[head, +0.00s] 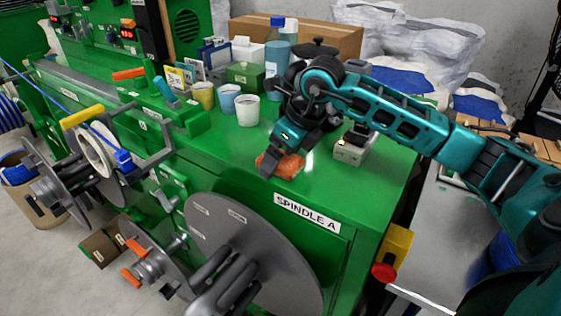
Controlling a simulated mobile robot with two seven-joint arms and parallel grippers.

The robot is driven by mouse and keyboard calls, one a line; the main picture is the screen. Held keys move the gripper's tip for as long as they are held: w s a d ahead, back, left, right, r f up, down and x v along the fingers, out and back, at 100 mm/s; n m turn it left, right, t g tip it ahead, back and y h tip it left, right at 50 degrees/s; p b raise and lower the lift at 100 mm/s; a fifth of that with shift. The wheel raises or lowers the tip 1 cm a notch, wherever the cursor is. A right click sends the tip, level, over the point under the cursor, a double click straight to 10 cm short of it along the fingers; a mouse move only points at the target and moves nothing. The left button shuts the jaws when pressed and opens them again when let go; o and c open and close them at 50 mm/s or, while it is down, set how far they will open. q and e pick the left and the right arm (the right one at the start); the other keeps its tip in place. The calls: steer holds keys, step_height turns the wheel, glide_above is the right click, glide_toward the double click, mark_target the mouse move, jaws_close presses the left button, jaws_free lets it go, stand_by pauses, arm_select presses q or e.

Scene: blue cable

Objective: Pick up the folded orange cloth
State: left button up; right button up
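The folded orange cloth (290,166) lies on the green machine top (340,190), near its front edge above the "SPINDLE A" label. My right gripper (279,160) reaches in from the right and points down at the cloth. One dark fingertip overlaps the cloth's left side in the picture. The gripper body covers the cloth's back part. I cannot tell whether the fingers are closed on the cloth. My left gripper is not in view.
A small grey box (352,147) stands just right of the cloth. A white cup (247,110), a blue cup (228,98) and a blue bottle (277,55) stand behind. A red stop button (384,271) juts from the front right corner. Spindle discs (250,255) project in front.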

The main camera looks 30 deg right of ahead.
mark_target(283, 159)
steer(key=shift+f+b, duration=0.25)
steer(key=shift+b, duration=0.1)
stand_by(0.3)
steer(key=c, duration=1.1)
steer(key=shift+r+p, duration=0.45)
steer(key=shift+r, duration=0.05)
step_height(283, 159, up, 20)
steer(key=shift+f+p, duration=0.2)
steer(key=shift+p, duration=0.5)
